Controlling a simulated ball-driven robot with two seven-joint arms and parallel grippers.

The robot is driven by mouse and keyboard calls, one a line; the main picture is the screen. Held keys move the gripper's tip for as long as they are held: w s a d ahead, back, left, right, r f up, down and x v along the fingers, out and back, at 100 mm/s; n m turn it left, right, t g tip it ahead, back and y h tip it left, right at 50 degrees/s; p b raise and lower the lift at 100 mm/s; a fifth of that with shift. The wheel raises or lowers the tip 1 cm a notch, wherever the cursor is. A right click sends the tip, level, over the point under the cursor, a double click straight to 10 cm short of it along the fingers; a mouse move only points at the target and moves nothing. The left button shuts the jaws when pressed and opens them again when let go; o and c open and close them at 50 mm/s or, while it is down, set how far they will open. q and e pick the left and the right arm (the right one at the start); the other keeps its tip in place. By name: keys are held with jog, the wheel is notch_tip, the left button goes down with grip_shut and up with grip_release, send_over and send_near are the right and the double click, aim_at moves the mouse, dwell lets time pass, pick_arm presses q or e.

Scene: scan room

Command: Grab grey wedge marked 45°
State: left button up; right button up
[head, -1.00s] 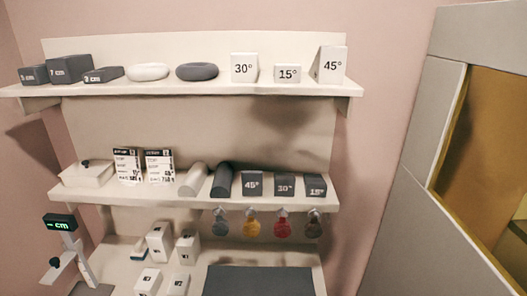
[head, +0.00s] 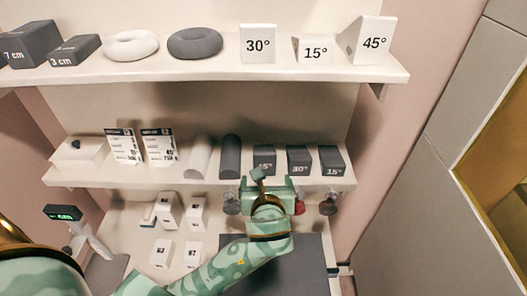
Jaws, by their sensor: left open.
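The grey wedge marked 45° (head: 264,155) stands on the middle shelf, left of two other dark grey wedges. Its lower part and some of its label are hidden behind my left gripper (head: 262,180). The left gripper is open, at the front of the shelf edge and in front of the wedge. I cannot tell whether it touches the wedge; nothing shows held in it. My right gripper is not in view.
Wedges marked 30° (head: 299,160) and 15° (head: 331,160) stand to the right, and a dark roll (head: 230,156) to the left. The top shelf (head: 230,73) overhangs above.

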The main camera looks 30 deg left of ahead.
aim_at(265, 163)
pick_arm(q)
jog(key=x, duration=0.5)
jog(key=shift+w+a+r, duration=0.1)
jog(key=shift+w+r, duration=0.05)
jog(key=shift+r, duration=0.05)
jog(key=x, duration=0.4)
jog(key=shift+w+a+f, duration=0.15)
jog(key=shift+w+f, duration=0.05)
jog(key=shift+w, duration=0.1)
jog(key=shift+w+a+f, duration=0.15)
jog(key=shift+w+a, duration=0.1)
jog(key=shift+w, duration=0.2)
jog(key=x, duration=0.3)
jog(key=shift+w+a+f, duration=0.1)
jog(key=shift+w+a, duration=0.1)
jog(key=shift+w, duration=0.1)
jog(key=shift+w+a+f, duration=0.15)
jog(key=shift+w+f, duration=0.05)
jog(key=shift+w, duration=0.05)
jog(key=shift+s+r, duration=0.1)
jog(key=c, duration=1.1)
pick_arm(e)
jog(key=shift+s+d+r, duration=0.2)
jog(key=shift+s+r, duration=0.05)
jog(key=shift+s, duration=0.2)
